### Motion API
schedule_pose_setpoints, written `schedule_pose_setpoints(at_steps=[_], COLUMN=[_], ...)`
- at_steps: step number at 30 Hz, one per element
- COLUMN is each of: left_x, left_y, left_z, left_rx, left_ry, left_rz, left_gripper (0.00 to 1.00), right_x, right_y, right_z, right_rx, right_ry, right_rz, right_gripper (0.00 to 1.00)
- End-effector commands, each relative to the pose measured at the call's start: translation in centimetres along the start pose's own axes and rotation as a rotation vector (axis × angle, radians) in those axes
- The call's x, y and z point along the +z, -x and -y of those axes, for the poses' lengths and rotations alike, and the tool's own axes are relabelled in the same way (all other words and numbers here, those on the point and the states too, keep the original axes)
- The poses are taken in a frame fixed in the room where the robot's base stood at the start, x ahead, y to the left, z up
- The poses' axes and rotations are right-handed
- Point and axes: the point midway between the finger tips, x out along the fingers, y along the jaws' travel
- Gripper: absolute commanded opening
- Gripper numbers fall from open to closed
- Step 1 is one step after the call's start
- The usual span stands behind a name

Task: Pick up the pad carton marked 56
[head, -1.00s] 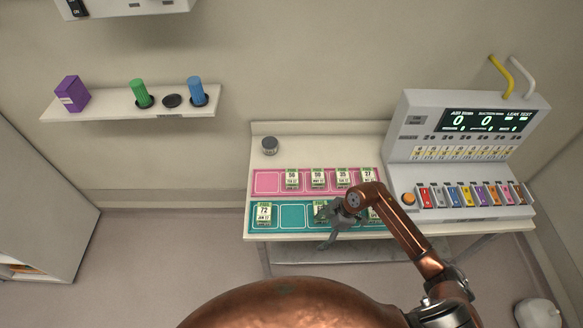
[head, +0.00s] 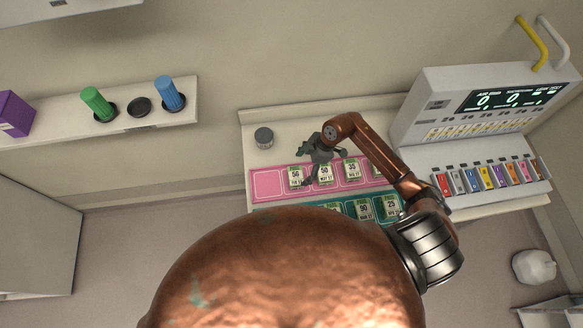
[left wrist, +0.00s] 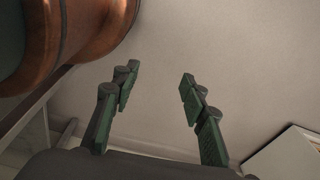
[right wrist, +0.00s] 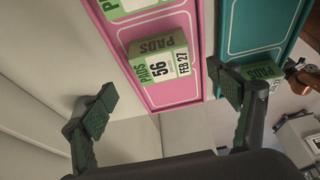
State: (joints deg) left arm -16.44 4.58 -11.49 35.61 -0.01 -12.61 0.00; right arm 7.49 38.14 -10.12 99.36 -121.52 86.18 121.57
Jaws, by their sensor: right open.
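The pad carton marked 56 (head: 296,176) is a small white and green box, upright in the pink tray row. In the right wrist view the carton (right wrist: 160,62) shows its "PADS 56 FEB 27" label, ahead of and between the spread fingers. My right gripper (head: 309,165) is open and empty above the pink row, by the 56 carton and the one marked 50. In the right wrist view the fingers (right wrist: 161,80) look apart from the carton. My left gripper (left wrist: 158,80) is open and empty, facing a bare surface. The head view does not show it.
Cartons marked 50 (head: 325,174) and 35 (head: 352,171) stand right of 56 in the pink tray (head: 266,186). A teal tray (right wrist: 245,30) with more cartons lies in front. A console (head: 480,105) is at right.

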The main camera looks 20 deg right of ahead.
Motion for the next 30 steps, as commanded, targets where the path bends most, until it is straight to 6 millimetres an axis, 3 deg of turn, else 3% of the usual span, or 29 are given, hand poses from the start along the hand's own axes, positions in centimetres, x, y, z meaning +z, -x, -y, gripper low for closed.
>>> schedule_pose_setpoints(at_steps=[3,8,15,19,26,30], left_x=[2.2,3.4,1.1,-0.4,0.1,1.1], left_y=[0.5,1.1,2.2,2.3,2.2,2.2], left_z=[-0.2,-0.3,-0.1,0.0,0.0,-0.1], left_rx=[0.002,0.003,0.001,0.000,0.001,0.001], left_ry=[0.006,0.008,0.004,0.001,0.002,0.004], left_rz=[0.027,0.042,0.014,-0.006,0.002,0.013], left_gripper=[0.40,0.40,0.40,0.40,0.40,0.40], right_x=[-0.1,-0.2,-0.2,-0.1,-0.1,-0.1], right_y=[-1.4,-3.0,-6.4,-7.4,-7.5,-7.5], right_z=[0.1,0.1,0.1,0.1,0.1,0.1], right_rx=[-0.005,-0.006,-0.006,-0.004,-0.003,-0.003], right_ry=[-0.002,0.001,0.002,0.005,0.006,0.006], right_rz=[-0.001,-0.001,0.000,0.000,0.001,0.001], right_gripper=[0.82,0.82,0.82,0.82,0.81,0.72])
